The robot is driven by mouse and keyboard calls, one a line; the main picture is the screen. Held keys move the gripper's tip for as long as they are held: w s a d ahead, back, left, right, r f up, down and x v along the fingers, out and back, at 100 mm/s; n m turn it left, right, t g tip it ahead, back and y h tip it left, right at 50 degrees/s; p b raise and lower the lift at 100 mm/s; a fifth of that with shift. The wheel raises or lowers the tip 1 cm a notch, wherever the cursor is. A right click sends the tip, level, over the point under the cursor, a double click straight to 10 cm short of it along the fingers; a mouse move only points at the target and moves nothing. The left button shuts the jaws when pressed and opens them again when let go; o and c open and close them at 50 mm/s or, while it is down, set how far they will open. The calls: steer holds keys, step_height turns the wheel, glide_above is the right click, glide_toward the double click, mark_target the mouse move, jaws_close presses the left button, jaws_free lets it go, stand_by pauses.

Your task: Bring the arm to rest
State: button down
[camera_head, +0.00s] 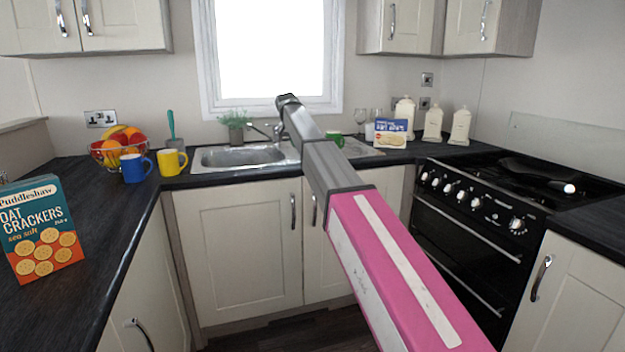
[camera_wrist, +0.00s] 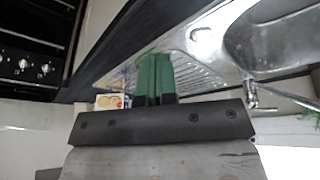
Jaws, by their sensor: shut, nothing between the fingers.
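My arm (camera_head: 395,265), pink and grey, reaches out from the lower right of the head view towards the sink and window. The fingers look apart from these, though the gap is hard to judge.
The sink (camera_head: 240,156) is in the back counter. A fruit bowl (camera_head: 117,150), blue mug (camera_head: 133,168) and yellow mug (camera_head: 172,162) stand left of it. A cracker box (camera_head: 40,230) is on the left counter. The cooker (camera_head: 475,215) holds a dark pan.

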steer(key=s+d+f+n+g, duration=0.1)
steer(key=s+d+f, duration=0.4)
steer(key=f, duration=0.4)
steer(key=s+d+f, duration=0.5)
steer(key=f, duration=0.5)
steer(key=s+d+f+n+g, duration=0.1)
steer(key=s+d+f, duration=0.4)
steer(key=s+f, duration=0.3)
steer(key=s+d+f+g+y, duration=0.1)
steer(key=s+d+f, duration=0.4)
steer(key=s+f, duration=0.4)
steer(key=s+d+f+n+g+y, duration=0.1)
steer(key=s+d+f, duration=0.4)
steer(key=s+f, duration=0.4)
steer(key=s, duration=0.6)
steer(key=shift+s+d+n, duration=0.3)
steer(key=shift+d, duration=0.1)
steer(key=shift+f, duration=0.1)
